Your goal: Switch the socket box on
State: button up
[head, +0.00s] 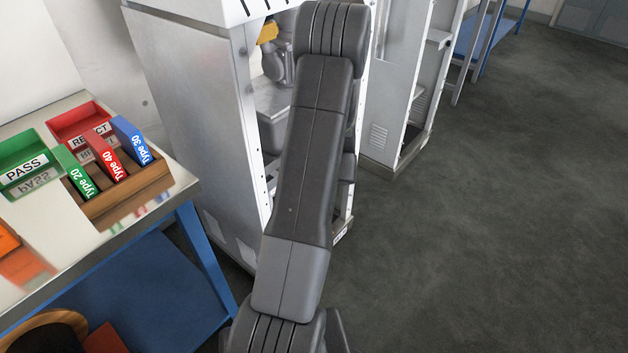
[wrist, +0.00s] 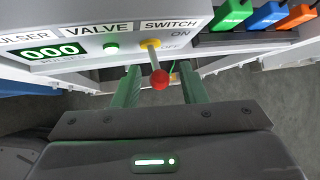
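In the wrist view the switch is a lever with a red ball knob (wrist: 160,79) on a short stalk and yellow base (wrist: 150,43). It sits on the front of the pale socket box (wrist: 75,14), under the word SWITCH. ON is printed above OFF at its right, and the knob hangs down in the picture, below OFF. I cannot tell how much of this is viewing angle. My gripper (wrist: 160,68) is open, its two green-looking fingers either side of the knob with gaps visible. In the head view my arm hides the gripper and box.
The box also has a green display reading 000 (wrist: 53,50) and a green button (wrist: 111,47). In the head view, a metal cabinet (head: 185,90) surrounds the arm's far end; a bench (head: 150,215) stands left.

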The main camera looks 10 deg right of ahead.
jog(key=p+v, duration=0.2)
jog(key=v, duration=1.1)
jog(key=b+x, duration=0.2)
jog(key=x, duration=1.1)
jog(key=shift+w+f, duration=0.25)
jog(key=shift+f, duration=0.05)
jog(key=shift+r, duration=0.1)
